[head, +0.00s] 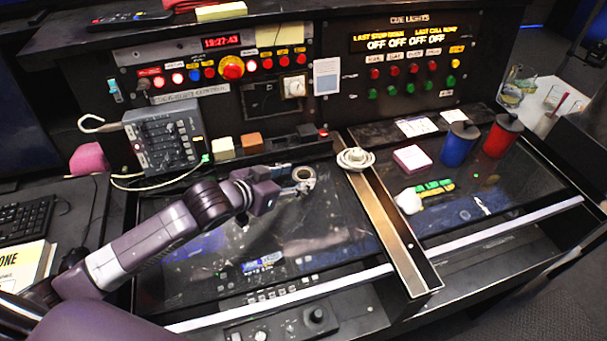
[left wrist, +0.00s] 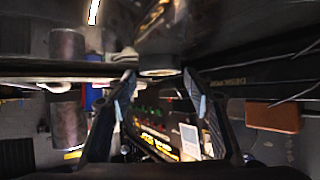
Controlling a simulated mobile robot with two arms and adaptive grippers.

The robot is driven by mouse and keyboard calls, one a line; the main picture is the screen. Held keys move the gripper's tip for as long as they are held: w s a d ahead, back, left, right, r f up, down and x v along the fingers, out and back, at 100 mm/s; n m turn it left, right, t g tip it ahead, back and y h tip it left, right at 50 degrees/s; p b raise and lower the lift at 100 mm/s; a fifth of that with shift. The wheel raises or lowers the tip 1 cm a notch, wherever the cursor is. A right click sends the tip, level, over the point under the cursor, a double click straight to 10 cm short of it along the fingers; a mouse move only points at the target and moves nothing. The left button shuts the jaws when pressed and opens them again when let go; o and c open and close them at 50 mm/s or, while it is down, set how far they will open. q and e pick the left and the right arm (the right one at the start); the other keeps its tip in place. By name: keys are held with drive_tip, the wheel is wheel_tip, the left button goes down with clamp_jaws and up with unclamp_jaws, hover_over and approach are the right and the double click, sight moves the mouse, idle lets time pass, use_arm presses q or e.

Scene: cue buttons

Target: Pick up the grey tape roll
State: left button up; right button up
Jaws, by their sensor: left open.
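My right gripper is in neither view.
Blue (head: 459,144) and red (head: 502,136) cylinders stand farther right. Glass in front is mostly clear.

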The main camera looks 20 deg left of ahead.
use_arm(q)
drive_tip(key=shift+x, duration=1.4)
drive_tip(key=shift+s, duration=0.1)
drive_tip(key=c, duration=0.7)
drive_tip(key=shift+o, duration=0.2)
